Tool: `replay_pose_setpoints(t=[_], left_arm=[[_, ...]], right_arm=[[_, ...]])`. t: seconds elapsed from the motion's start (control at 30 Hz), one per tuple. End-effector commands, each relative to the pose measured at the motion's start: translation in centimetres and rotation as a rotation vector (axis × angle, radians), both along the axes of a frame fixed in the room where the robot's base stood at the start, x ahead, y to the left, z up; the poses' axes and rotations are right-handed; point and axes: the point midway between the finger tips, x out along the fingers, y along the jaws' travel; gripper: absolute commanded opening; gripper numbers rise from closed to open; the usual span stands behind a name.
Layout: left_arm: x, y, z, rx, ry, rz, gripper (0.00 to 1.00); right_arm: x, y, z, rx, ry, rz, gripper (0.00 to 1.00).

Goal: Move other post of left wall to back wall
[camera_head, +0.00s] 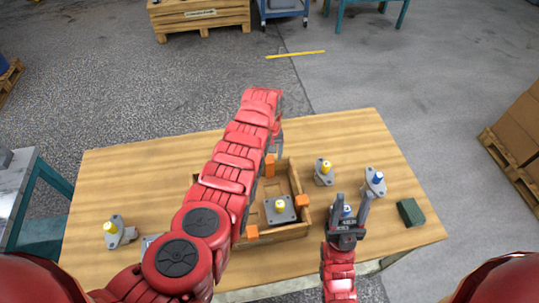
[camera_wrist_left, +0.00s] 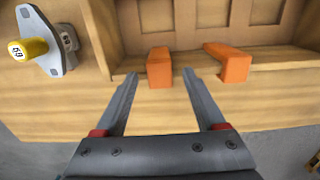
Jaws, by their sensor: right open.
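A wooden box (camera_head: 283,233) stands on the table, partly hidden by my left arm. Orange posts show on its back wall (camera_head: 269,165), right side (camera_head: 302,200) and front (camera_head: 251,232). In the left wrist view, two orange posts, one nearer (camera_wrist_left: 160,68) and one to its right (camera_wrist_left: 231,64), sit over the near wall. My left gripper (camera_wrist_left: 160,73) is open; the nearer post appears between its fingertips, with gaps at both sides. In the head view that gripper is mostly hidden behind my arm.
A yellow-capped motor (camera_head: 280,207) is in the box. Others stand right of it (camera_head: 325,171) and at far left (camera_head: 118,231). A blue-capped motor (camera_head: 375,181) and green block (camera_head: 411,212) are at right. The table's left back area is clear.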

Motion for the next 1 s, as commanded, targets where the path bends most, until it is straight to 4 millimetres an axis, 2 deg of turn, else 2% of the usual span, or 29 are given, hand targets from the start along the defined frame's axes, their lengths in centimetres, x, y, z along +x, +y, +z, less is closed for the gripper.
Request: replay_pose_setpoints(t=[0.37, 0.57, 0.67, 0.9, 1.0], left_arm=[[0.0, 0.0, 0.2, 0.000, 0.001, 0.000, 0.74], [0.2, 0.0, 2.0, 0.000, -0.003, 0.002, 0.74], [0.3, 0.0, 3.4, -0.001, -0.007, 0.000, 0.74], [0.4, 0.0, 8.4, -0.002, -0.009, 0.001, 0.74], [0.4, -0.1, 11.4, 0.000, -0.003, -0.001, 0.74]], right_arm=[[0.0, 0.0, -0.1, 0.000, 0.000, 0.000, 0.50], [0.0, 0.0, -0.2, 0.000, 0.000, 0.000, 0.50], [0.0, 0.0, -0.7, 0.000, 0.000, 0.000, 0.50], [0.0, 0.0, -2.5, 0.000, 0.000, 0.000, 0.50], [0.0, 0.0, -1.2, 0.000, 0.000, 0.000, 0.50]])
